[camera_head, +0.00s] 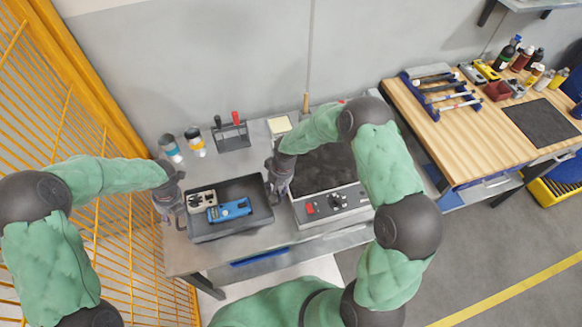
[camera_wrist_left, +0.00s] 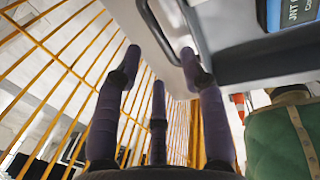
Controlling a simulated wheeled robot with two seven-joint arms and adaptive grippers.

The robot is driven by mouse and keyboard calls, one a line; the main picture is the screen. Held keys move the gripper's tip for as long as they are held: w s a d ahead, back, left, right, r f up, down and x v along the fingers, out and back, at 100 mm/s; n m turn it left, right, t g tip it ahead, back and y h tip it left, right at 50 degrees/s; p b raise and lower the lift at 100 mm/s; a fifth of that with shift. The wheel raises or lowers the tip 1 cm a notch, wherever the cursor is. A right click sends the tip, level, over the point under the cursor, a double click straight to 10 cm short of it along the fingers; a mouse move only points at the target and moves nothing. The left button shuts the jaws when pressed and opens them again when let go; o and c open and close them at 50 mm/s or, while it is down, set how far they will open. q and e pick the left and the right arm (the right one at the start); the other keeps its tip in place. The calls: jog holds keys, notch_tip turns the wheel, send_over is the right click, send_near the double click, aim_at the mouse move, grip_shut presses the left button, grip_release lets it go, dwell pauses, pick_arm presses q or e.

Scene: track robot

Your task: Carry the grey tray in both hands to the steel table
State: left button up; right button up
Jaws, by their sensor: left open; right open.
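The grey tray (camera_head: 232,230) sits on a grey table (camera_head: 185,256) in the head view. Inside it lie a beige device (camera_head: 201,199) and a blue device (camera_head: 230,209). My left gripper (camera_head: 172,212) is open at the tray's left end. In the left wrist view, the open fingers of my left gripper (camera_wrist_left: 160,62) are close to the handle on the tray's side (camera_wrist_left: 240,68); contact is unclear. My right gripper (camera_head: 275,193) is open at the tray's right end, its fingertips partly hidden.
A dark-topped unit with knobs (camera_head: 335,205) stands close to the tray's right. Bottles (camera_head: 170,148) and a black rack (camera_head: 231,138) stand behind. A yellow fence (camera_head: 85,130) is close on the left. A wooden workbench (camera_head: 455,140) with tools is at the right, with open floor before it.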

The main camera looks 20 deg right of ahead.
jog(key=shift+r, duration=0.3)
pick_arm(q)
jog(key=shift+v, duration=1.05)
pick_arm(e)
notch_tip(320, 180, up, 11)
jog(key=d, duration=0.2)
pick_arm(q)
jog(key=shift+r, duration=0.1)
pick_arm(e)
jog(key=shift+r, duration=0.2)
